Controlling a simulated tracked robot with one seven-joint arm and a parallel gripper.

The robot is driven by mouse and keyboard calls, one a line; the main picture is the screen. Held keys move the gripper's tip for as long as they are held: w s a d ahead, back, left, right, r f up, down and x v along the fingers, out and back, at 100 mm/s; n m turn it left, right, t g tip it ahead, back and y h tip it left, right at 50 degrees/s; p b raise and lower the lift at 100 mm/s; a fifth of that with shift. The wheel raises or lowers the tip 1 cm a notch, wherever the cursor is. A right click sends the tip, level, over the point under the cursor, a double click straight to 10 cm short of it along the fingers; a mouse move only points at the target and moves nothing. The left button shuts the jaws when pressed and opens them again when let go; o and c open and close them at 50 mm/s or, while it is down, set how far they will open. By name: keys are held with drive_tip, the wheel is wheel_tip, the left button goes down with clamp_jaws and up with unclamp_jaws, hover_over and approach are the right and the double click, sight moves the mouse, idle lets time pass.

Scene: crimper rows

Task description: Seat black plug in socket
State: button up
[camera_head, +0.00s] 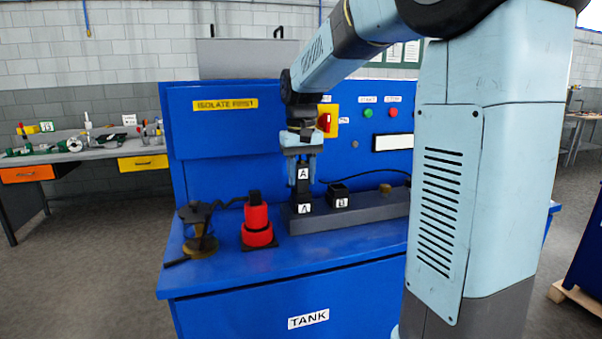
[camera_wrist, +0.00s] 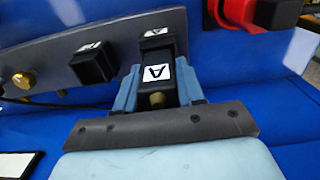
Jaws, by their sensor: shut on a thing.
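My gripper (camera_head: 303,180) is shut on the black plug (camera_head: 303,187), which carries a white label A. The plug is upright, directly over the black socket labelled A (camera_head: 304,209) on the grey rail. In the wrist view the plug (camera_wrist: 157,88) sits between the two blue fingers of my gripper (camera_wrist: 158,82), with the socket (camera_wrist: 155,43) just beyond its end. The plug's lower end meets or overlaps the socket in both views; I cannot tell how deep it is in. A second black socket (camera_head: 339,190) stands to the right, also seen in the wrist view (camera_wrist: 93,63).
The grey rail (camera_head: 375,207) lies on the blue bench (camera_head: 300,252). A red and black stepped piece (camera_head: 257,222) stands left of it, with an amber-based device with a black lever (camera_head: 201,240) farther left. A control panel with a red switch (camera_head: 325,122) rises behind.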

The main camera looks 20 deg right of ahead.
sight(301, 162)
drive_tip(key=shift+f, duration=0.75)
drive_tip(key=o, duration=1.3)
drive_tip(key=shift+c, duration=0.2)
wheel_tip(301, 162, up, 14)
drive_tip(key=shift+f, duration=0.15)
